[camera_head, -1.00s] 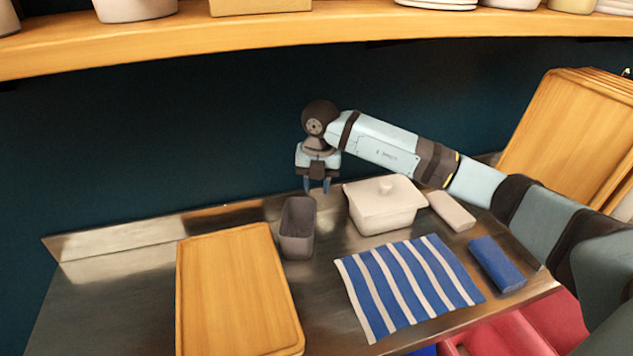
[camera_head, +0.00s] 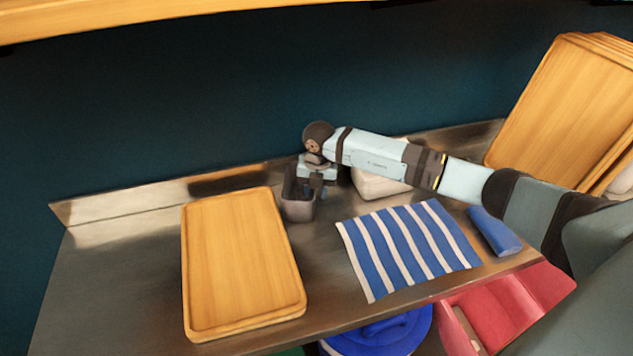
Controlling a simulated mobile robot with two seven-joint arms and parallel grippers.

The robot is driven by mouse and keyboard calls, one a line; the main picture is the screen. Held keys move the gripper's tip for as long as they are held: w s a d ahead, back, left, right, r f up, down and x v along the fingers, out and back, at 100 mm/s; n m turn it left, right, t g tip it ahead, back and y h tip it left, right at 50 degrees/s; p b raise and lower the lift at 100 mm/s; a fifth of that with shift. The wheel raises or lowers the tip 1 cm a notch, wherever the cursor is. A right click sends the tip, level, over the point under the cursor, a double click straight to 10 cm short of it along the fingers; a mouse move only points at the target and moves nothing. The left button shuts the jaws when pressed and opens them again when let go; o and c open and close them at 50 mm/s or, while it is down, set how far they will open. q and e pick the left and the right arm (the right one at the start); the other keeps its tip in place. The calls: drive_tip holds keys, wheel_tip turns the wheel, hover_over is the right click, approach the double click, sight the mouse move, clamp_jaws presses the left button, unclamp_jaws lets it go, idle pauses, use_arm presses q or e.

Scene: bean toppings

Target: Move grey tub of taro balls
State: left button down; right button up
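The grey tub (camera_head: 298,208) is a narrow, deep container on the steel counter, between the wooden board and the striped cloth. Its inside is mostly hidden, so I cannot make out any taro balls. My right gripper (camera_head: 317,192) points down at the tub's right rim, with its fingers at the rim's height. The fingers are small and partly merge with the tub, so I cannot tell if they are closed on it. My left gripper is not in view.
A wooden board (camera_head: 240,262) lies left of the tub. A striped cloth (camera_head: 408,246) and a blue block (camera_head: 495,232) lie right. A pale lidded dish (camera_head: 378,186) is partly behind my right arm. Boards (camera_head: 565,105) lean at the right. A red container (camera_head: 505,305) stands below the counter's front edge.

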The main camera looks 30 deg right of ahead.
clamp_jaws()
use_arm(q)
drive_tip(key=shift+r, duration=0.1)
use_arm(e)
drive_tip(key=shift+d, duration=0.1)
drive_tip(key=shift+w+d, duration=0.1)
drive_tip(key=shift+d, duration=0.15)
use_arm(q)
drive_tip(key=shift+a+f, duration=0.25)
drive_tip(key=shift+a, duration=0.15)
use_arm(e)
drive_tip(key=shift+w+d+r, duration=0.2)
drive_tip(key=shift+w+d, duration=0.15)
drive_tip(key=shift+d, duration=0.1)
drive_tip(key=shift+o, duration=0.4)
unclamp_jaws()
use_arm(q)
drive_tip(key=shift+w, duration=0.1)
use_arm(e)
drive_tip(key=shift+f, duration=0.1)
